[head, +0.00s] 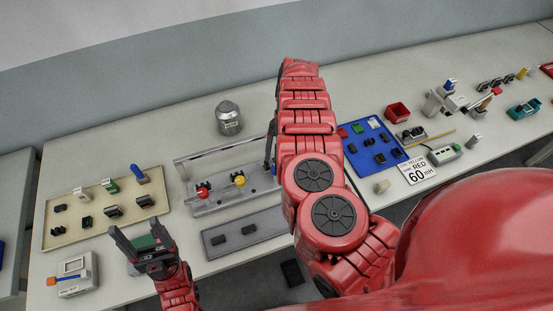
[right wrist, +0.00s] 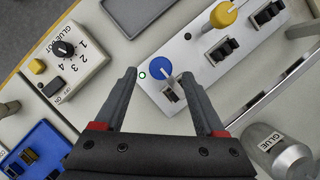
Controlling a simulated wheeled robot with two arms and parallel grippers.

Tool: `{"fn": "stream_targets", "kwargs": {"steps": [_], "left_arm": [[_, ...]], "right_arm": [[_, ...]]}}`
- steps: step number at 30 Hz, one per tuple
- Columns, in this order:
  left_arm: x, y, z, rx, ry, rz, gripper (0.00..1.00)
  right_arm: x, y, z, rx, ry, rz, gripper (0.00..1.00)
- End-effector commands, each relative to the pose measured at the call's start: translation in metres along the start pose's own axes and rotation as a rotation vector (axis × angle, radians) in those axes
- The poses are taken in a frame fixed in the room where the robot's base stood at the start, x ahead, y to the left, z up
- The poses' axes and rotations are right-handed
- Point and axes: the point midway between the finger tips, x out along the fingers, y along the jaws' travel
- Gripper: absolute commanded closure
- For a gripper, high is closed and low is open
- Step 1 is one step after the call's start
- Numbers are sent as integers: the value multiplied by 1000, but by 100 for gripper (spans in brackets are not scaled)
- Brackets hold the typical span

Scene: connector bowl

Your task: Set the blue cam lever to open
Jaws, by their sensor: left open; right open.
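The blue cam lever (right wrist: 153,66) shows in the right wrist view, its round blue knob on a pale stem that runs down to a small grey connector body (right wrist: 173,96) on the light fixture plate. A small green ring mark (right wrist: 142,75) lies on the plate beside the knob. My right gripper (right wrist: 158,76) is open, with its fingers to either side of the lever; I cannot tell whether they touch it. My left gripper (head: 135,225) is open and empty near the table's front left.
A yellow-knobbed lever (right wrist: 223,15) stands on the same plate; a red-knobbed one (head: 203,191) shows in the head view. A glue pot controller (right wrist: 70,62) and a silver pot (right wrist: 280,150) flank the right gripper. A beige tray (head: 75,235) and blue mat (head: 370,160) hold connectors.

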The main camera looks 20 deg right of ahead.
Motion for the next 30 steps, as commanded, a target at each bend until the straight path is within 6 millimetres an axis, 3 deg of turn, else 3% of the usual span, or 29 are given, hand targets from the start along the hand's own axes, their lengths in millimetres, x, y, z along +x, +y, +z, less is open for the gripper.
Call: {"fn": "stream_targets", "kwargs": {"steps": [7, 18, 30], "left_arm": [[12, -1, -2, 0, 0, 0, 28], [12, -1, -2, 0, 0, 0, 28], [12, -1, -2, 0, 0, 0, 28]], "right_arm": [[28, 0, 0, -1, 1, 1, 28], [33, -1, 0, -1, 0, -2, 30], [32, -1, 0, -1, 0, -2, 100]]}}
